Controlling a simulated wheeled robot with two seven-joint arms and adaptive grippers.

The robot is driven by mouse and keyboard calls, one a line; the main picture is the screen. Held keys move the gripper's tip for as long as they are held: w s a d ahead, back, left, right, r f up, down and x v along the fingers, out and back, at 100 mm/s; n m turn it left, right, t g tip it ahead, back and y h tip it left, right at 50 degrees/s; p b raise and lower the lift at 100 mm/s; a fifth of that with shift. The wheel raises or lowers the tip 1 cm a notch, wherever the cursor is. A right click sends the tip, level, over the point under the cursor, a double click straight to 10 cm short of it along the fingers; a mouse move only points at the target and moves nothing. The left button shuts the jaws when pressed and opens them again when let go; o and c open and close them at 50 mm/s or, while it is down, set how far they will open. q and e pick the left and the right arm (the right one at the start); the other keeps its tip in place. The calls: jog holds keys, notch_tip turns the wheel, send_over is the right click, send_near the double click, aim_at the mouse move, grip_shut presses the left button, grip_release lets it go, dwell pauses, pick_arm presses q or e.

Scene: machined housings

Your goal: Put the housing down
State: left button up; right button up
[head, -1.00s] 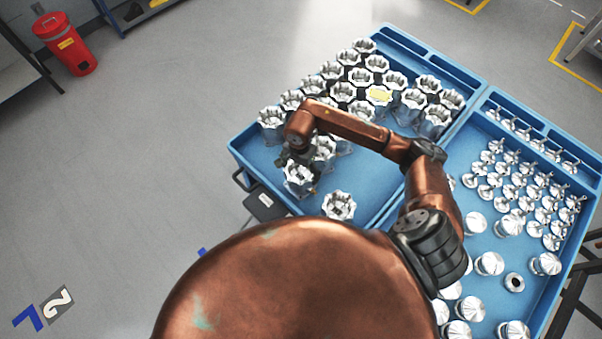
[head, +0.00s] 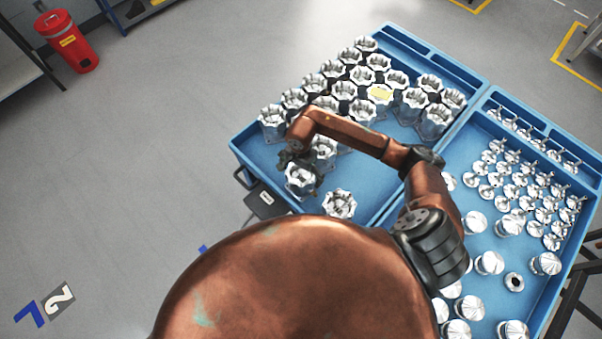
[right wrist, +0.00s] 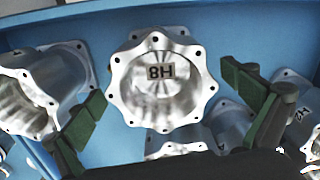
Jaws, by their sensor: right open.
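The housing (head: 299,182), a silvery machined cup with a scalloped rim, stands upright near the front left edge of the blue tray (head: 252,155). In the right wrist view it is the middle housing (right wrist: 158,82), with its open top facing the camera and a label reading 8H inside. My right gripper (head: 301,172) is over it. In the right wrist view its green-padded fingers (right wrist: 165,88) are spread wide, one on each side, with visible gaps to the housing. The lower part of the housing is partly hidden in the head view. My left gripper is not in view.
Several similar housings (head: 361,76) stand in rows toward the tray's back, and one stands alone (head: 340,204) to the right of the gripper. A second blue tray (head: 478,138) on the right holds small metal parts. Bare tray floor lies right of the rows.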

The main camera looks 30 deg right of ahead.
aim_at(301, 179)
jog(key=shift+r, duration=0.3)
notch_tip(301, 179, up, 12)
jog(key=b, duration=0.1)
jog(key=shift+f+b, duration=0.15)
jog(key=shift+b, duration=0.2)
